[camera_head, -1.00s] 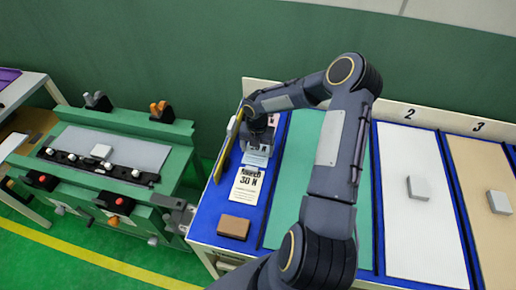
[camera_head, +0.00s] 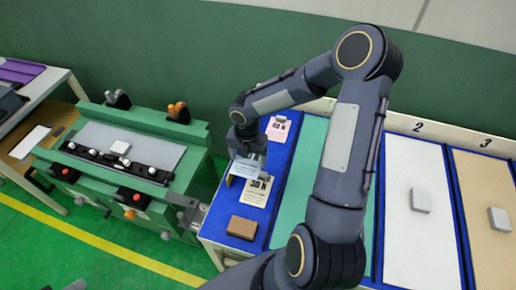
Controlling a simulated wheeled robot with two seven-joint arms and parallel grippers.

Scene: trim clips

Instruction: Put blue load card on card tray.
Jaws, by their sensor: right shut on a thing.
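The light blue load card (camera_head: 247,169) is in my right gripper (camera_head: 246,154). The gripper is shut on it, above the left part of the blue work surface (camera_head: 225,209). The held card partly overlaps a cream card marked 30 N (camera_head: 257,192) in the picture. A pink card marked 40 N (camera_head: 278,128) lies behind, at the back of the blue surface. I cannot tell for sure which surface is the card tray. My left gripper is not in view.
A brown block (camera_head: 242,227) lies at the front of the blue surface. To the right are a green panel (camera_head: 308,160) and panels with grey blocks (camera_head: 420,201). A green machine (camera_head: 130,170) stands to the left across a gap.

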